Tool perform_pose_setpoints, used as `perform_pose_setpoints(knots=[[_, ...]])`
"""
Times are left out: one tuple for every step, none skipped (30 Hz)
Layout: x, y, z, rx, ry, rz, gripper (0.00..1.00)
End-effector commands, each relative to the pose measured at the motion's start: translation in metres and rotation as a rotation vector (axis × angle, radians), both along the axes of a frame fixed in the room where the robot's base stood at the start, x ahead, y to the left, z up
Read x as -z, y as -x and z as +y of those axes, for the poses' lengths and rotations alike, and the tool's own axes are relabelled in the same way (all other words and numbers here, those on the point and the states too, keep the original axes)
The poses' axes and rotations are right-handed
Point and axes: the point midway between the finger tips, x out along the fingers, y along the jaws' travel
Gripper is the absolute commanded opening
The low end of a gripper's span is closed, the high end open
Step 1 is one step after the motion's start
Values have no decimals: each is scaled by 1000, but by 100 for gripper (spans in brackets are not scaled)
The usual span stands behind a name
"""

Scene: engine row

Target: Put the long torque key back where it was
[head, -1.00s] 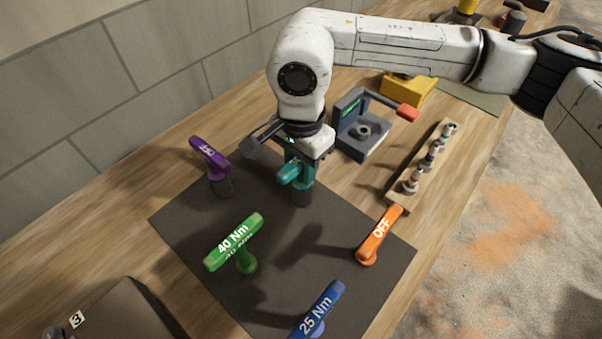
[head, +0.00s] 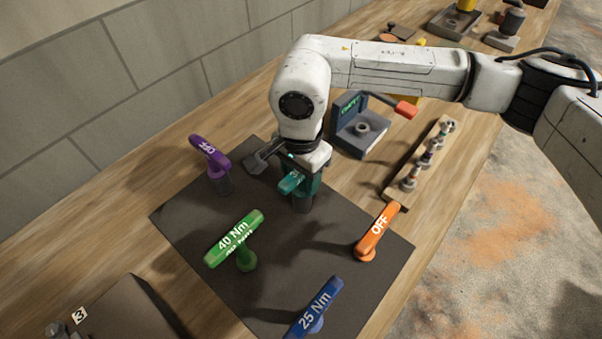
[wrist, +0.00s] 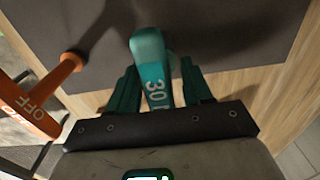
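A teal key marked 30 (head: 291,181) stands upright on the dark mat (head: 290,252), its grey foot on the mat. My gripper (head: 305,184) is low over it, fingers reaching down around its handle. In the wrist view the teal handle (wrist: 153,72) lies between the two dark teal fingers (wrist: 160,90), with a narrow gap visible, so my gripper looks open. Other keys stand on the mat: green 40 Nm (head: 234,238), blue 25 Nm (head: 316,308), purple (head: 209,153) and orange OFF (head: 377,232). The orange key also shows in the wrist view (wrist: 35,103).
A grey-blue fixture with a red-tipped lever (head: 361,137) stands just behind my gripper. A wooden rack (head: 398,190) with several small parts is to its right. A dark block (head: 125,312) with a label 3 beside it is front left. A block wall borders the left.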

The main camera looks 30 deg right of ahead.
Motion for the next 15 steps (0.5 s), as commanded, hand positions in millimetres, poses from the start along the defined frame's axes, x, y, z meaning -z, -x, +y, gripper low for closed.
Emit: perform_pose_setpoints(knots=[[0,0,0,0,0,0,54],[0,0,0,0,0,0,54],[0,0,0,0,0,0,54],[0,0,0,0,0,0,54],[0,0,0,0,0,0,54],[0,0,0,0,0,0,54],[0,0,0,0,0,0,54],[-1,0,0,0,0,0,54],[-2,0,0,0,0,0,54],[-3,0,0,0,-1,0,54],[-5,0,0,0,-1,0,54],[-6,-1,0,0,0,-2,54],[-9,-1,0,0,1,-3,54],[-13,-1,0,-1,1,-4,54],[-20,-1,-1,-1,3,-5,54]])
